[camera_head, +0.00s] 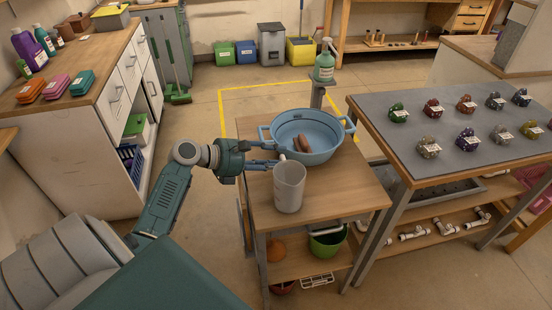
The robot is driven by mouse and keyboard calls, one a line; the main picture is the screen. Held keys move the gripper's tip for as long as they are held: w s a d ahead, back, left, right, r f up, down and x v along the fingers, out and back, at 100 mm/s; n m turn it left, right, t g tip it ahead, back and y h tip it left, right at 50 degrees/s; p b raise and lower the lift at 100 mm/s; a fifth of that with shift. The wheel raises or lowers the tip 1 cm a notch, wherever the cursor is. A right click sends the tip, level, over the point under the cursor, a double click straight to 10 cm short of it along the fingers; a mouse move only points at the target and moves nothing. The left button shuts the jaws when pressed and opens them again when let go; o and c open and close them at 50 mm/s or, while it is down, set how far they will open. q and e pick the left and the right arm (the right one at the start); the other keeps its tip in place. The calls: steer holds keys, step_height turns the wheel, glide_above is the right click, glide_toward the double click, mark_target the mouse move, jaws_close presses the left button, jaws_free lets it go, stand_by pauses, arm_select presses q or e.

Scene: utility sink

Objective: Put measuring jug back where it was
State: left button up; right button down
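The measuring jug (289,188) is a grey-white translucent cup, upright at the left front of the small wooden table (340,185). I cannot tell whether its base touches the tabletop. My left gripper (276,156) reaches in from the left at the jug's rim, between the jug and the blue basin. Its two fingers show apart, but their tips are partly hidden at the jug, so I cannot tell whether they hold it. My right gripper is not in view.
A grey-topped workbench (395,150) with several labelled lumps stands close on the right. The tabletop right of the jug is clear.

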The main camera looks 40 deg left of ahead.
arm_select(q)
steer(key=shift+r, duration=0.15)
steer(key=v, duration=1.2)
steer(key=shift+a, duration=0.1)
